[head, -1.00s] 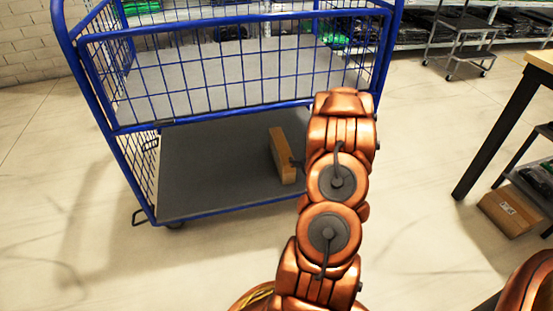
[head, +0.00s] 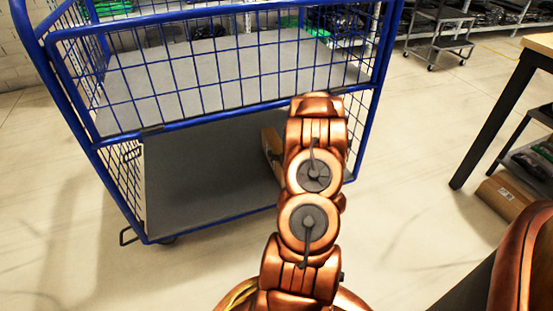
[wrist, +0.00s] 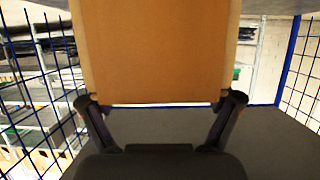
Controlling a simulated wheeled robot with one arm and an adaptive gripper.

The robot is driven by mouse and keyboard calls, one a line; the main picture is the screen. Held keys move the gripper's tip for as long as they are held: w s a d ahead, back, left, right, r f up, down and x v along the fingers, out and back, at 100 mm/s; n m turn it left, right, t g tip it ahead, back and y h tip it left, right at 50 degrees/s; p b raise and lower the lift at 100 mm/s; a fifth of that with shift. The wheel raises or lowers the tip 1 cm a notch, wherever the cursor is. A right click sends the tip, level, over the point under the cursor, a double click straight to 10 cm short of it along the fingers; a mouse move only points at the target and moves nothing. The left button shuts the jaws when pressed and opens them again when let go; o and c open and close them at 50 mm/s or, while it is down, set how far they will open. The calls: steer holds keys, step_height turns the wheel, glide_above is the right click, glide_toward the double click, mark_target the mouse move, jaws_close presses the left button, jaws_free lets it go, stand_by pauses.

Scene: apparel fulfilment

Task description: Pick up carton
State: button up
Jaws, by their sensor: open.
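The brown carton (head: 271,150) stands on the grey lower deck (head: 215,170) of a blue wire cart, mostly hidden behind my arm in the head view. In the wrist view the carton (wrist: 155,50) fills the upper middle, close in front of my gripper (wrist: 160,99). My gripper is open, with one dark finger near each lower side of the carton. I cannot tell whether the fingers touch it. My gripper is hidden behind my arm in the head view.
The cart's blue frame and mesh (head: 215,75) and grey upper shelf (head: 210,65) lie above the lower deck. A table (head: 500,105) stands at the right, with another carton (head: 505,197) below it. Open floor (head: 405,160) lies between cart and table.

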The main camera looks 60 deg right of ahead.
mark_target(280, 150)
steer(key=b+x, duration=0.1)
steer(key=x, duration=0.2)
steer(key=shift+w+f, duration=0.2)
steer(key=shift+f, duration=0.05)
jaws_close()
stand_by(0.6)
